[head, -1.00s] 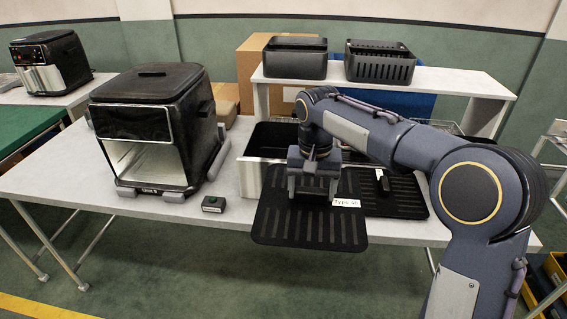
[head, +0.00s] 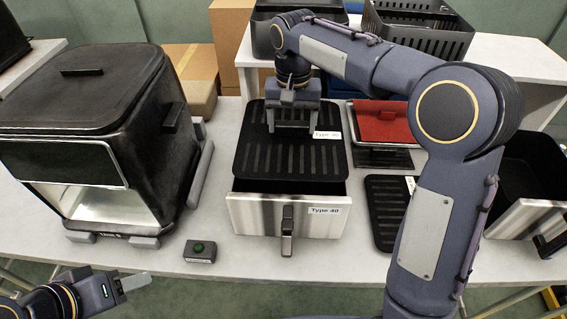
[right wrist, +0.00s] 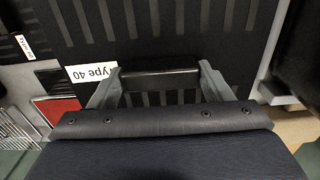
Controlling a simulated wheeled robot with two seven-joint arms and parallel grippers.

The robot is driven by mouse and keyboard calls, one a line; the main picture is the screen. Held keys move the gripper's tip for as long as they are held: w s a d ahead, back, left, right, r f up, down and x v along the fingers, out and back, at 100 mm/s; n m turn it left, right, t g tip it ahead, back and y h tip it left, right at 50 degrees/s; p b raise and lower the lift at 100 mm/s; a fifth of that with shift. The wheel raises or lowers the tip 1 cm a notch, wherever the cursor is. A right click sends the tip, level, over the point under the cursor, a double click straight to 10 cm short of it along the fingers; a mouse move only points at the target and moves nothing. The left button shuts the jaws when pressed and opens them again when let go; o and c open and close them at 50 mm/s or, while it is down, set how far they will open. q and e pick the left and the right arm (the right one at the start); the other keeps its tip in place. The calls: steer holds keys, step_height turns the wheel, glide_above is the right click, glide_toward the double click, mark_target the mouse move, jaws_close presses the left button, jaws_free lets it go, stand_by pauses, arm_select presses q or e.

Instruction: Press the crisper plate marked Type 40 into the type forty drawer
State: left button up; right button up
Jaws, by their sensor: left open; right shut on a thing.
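The black slotted crisper plate (head: 262,158) has a white label (head: 327,135) near its right edge; the right wrist view shows the label (right wrist: 90,73) reading "Type 40". My right gripper (head: 291,130) is shut on the plate's raised black handle, which shows between the fingers in the right wrist view (right wrist: 160,80). The plate is over the drawer (head: 262,216), whose steel front is marked Type 40. The plate covers most of the drawer's opening; I cannot tell whether it touches the rim. My left gripper (head: 126,283) is open and empty at the lower left.
Another black plate (head: 388,205), a red pad on a stand (head: 383,122) and another drawer (head: 525,215) are to the right. A shelf with black baskets is behind.

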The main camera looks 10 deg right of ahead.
steer(key=f, duration=1.8)
steer(key=shift+w+b, duration=0.25)
steer(key=shift+b, duration=0.1)
steer(key=shift+f, duration=0.15)
steer(key=o, duration=1.1)
step_height(320, 180, up, 13)
steer(key=shift+f, duration=0.15)
